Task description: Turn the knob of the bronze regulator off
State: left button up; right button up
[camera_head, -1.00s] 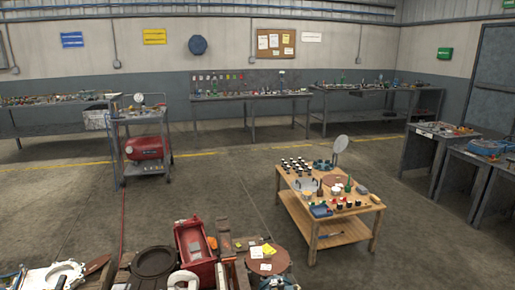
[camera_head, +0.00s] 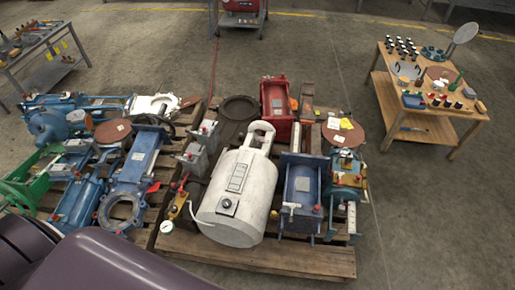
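A small bronze-yellow fitting (camera_head: 178,207) with a red part on top sits on the pallet, left of the large white tank. It looks like the bronze regulator, but it is too small to be certain. The knob's setting cannot be made out. Neither of my grippers shows in the head view.
The white tank (camera_head: 237,190) stands beside the fitting. Blue machine parts (camera_head: 133,175) crowd the left, a blue housing (camera_head: 302,190) and red housing (camera_head: 276,100) the right. A wooden table (camera_head: 424,132) stands at the right. Floor (camera_head: 430,220) is clear at the lower right.

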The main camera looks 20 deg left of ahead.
aim_at(173, 208)
jog(key=u, duration=1.7)
